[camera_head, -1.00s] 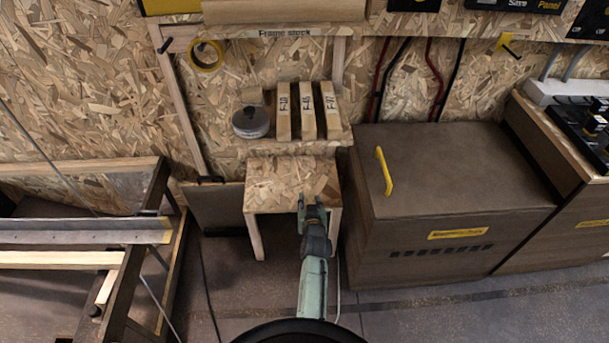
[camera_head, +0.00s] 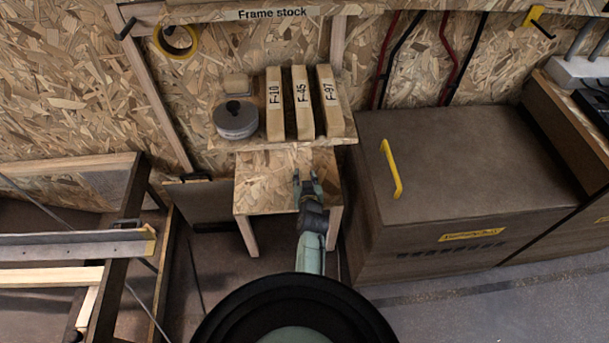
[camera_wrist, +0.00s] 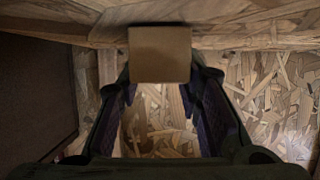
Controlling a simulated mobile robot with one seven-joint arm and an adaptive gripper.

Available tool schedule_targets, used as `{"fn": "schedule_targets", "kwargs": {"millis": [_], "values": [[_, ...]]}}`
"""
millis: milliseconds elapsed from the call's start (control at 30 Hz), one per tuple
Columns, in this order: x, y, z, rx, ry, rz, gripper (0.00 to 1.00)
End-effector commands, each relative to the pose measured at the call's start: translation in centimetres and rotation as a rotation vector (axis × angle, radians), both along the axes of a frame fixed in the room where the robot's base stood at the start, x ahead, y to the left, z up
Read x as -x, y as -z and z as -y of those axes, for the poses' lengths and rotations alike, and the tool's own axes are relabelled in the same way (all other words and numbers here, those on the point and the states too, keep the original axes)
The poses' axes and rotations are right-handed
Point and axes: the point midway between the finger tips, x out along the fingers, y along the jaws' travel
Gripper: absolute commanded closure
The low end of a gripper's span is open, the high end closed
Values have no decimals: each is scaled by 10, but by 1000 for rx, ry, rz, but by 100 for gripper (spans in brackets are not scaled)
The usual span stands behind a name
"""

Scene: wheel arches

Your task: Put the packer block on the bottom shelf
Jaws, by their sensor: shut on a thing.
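My gripper (camera_head: 307,175) reaches over the bottom shelf (camera_head: 262,188), an OSB board on legs below a higher shelf. In the wrist view my gripper (camera_wrist: 160,82) is shut on a small tan block, which I take as the packer block (camera_wrist: 160,54). Its square face is between the fingertips, with OSB surface below and behind. In the head view the held block is too small to make out. I cannot tell whether it touches the shelf.
The upper shelf (camera_head: 290,145) overhangs the back of the bottom shelf. It bears upright blocks F-10 (camera_head: 274,105), F-45 (camera_head: 302,103) and F-97 (camera_head: 335,103), a round tin (camera_head: 236,121) and another small block (camera_head: 237,84). A brown cabinet (camera_head: 460,180) stands close on the right.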

Motion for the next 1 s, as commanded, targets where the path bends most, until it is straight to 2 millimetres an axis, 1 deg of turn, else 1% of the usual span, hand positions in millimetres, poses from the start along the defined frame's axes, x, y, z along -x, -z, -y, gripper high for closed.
{"fn": "schedule_targets", "kwargs": {"millis": [33,233,367,400,667,1000], "values": [[1,3,0,0,0,2,95],[1,1,0,0,0,2,95],[1,6,0,0,0,2,95],[1,4,0,0,0,1,65],[1,4,0,0,0,1,48],[1,3,0,0,0,1,47]]}}
